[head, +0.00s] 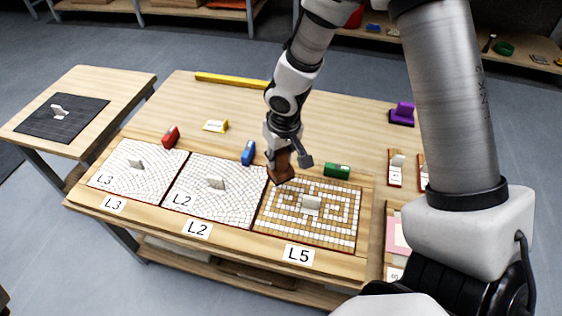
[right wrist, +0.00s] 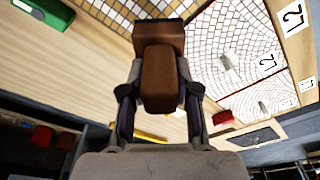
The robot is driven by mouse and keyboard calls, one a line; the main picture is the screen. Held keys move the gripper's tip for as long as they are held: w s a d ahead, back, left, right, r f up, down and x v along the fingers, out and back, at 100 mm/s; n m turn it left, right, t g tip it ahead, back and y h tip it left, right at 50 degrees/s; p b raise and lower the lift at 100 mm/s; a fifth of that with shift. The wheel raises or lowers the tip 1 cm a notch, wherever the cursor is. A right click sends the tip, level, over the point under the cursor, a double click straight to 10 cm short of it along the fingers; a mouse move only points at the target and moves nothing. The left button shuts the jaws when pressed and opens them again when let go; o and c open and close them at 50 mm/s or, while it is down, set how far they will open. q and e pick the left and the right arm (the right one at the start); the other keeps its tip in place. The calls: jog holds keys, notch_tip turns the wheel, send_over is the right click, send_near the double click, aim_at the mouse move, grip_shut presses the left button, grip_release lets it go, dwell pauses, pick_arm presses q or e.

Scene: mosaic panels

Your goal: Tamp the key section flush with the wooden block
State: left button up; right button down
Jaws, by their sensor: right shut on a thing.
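My right gripper (head: 286,152) is shut on the brown wooden block (head: 280,170). It holds the block at the back left corner of the mosaic panel labelled L5 (head: 345,239); I cannot tell whether they touch. In the right wrist view the block (right wrist: 158,80) sits between the two fingers. I cannot tell which part is the key section. My left gripper is not in view.
Red (head: 171,137), blue (head: 248,153) and green (head: 337,171) blocks stand behind the panels. A yellow bar (head: 230,80) and a purple item (head: 402,114) lie farther back. A side table (head: 90,85) at left bears a dark mat (head: 40,128).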

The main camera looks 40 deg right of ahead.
jog(key=shift+w+f+b, duration=0.1)
jog(key=shift+f+b, duration=2.4)
jog(key=shift+f, duration=0.6)
jog(key=shift+r, duration=0.1)
jog(key=shift+f+b, duration=0.6)
jog(key=shift+r, duration=0.1)
notch_tip(320, 180, up, 7)
jog(key=p, duration=0.6)
notch_tip(320, 180, down, 6)
jog(key=b, duration=0.5)
jog(key=shift+b, duration=0.4)
